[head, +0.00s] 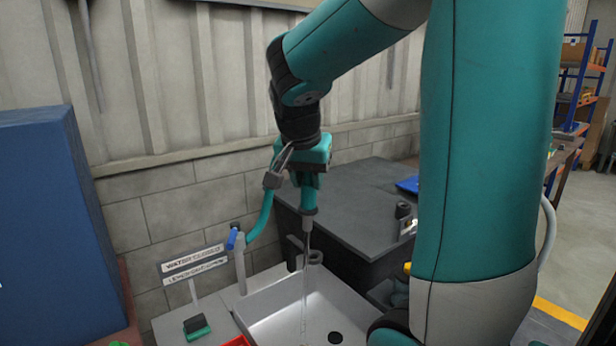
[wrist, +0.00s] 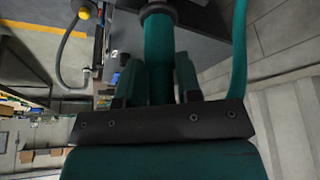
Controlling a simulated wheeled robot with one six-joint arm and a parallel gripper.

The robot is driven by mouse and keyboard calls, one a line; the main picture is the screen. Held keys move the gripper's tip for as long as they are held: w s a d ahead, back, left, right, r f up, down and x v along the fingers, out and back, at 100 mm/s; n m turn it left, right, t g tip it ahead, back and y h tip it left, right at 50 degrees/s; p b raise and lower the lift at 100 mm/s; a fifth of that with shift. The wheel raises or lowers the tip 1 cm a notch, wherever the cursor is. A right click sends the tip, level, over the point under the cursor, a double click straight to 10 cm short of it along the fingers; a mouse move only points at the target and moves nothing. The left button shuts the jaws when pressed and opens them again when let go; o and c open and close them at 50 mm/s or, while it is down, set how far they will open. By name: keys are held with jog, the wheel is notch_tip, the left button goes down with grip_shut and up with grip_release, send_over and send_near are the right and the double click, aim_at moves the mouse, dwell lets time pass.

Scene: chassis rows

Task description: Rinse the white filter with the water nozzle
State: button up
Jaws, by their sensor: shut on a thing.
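My gripper (head: 309,180) is shut on the teal water nozzle (head: 308,198) above the sink. The nozzle points down, and a thin stream of water (head: 304,285) runs from its tip into the grey metal sink (head: 275,318). In the wrist view the nozzle (wrist: 158,65) stands between the two fingers of my gripper (wrist: 158,85), with a dark collar at its far end. A teal hose (head: 263,218) hangs at the left of the nozzle. I cannot make out the white filter in either view.
A blue-handled valve (head: 232,239) and a two-line sign (head: 195,263) stand left of the sink. A red edge (head: 238,341) shows at the bottom. A dark worktop (head: 350,205) lies behind, with a blue item (head: 408,185) on it. A tall blue block (head: 55,225) stands at left.

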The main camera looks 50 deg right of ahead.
aim_at(304, 190)
jog(key=shift+s+a, duration=0.55)
jog(key=shift+a, duration=0.3)
jog(key=shift+s+a, duration=0.55)
jog(key=shift+a, duration=0.25)
jog(key=shift+s+a, duration=0.55)
jog(key=shift+a, duration=0.3)
jog(key=shift+s+a, duration=0.2)
jog(key=shift+a, duration=0.1)
jog(key=shift+s, duration=0.2)
jog(key=shift+s+a, duration=0.1)
jog(key=shift+s, duration=0.2)
jog(key=shift+w, duration=0.1)
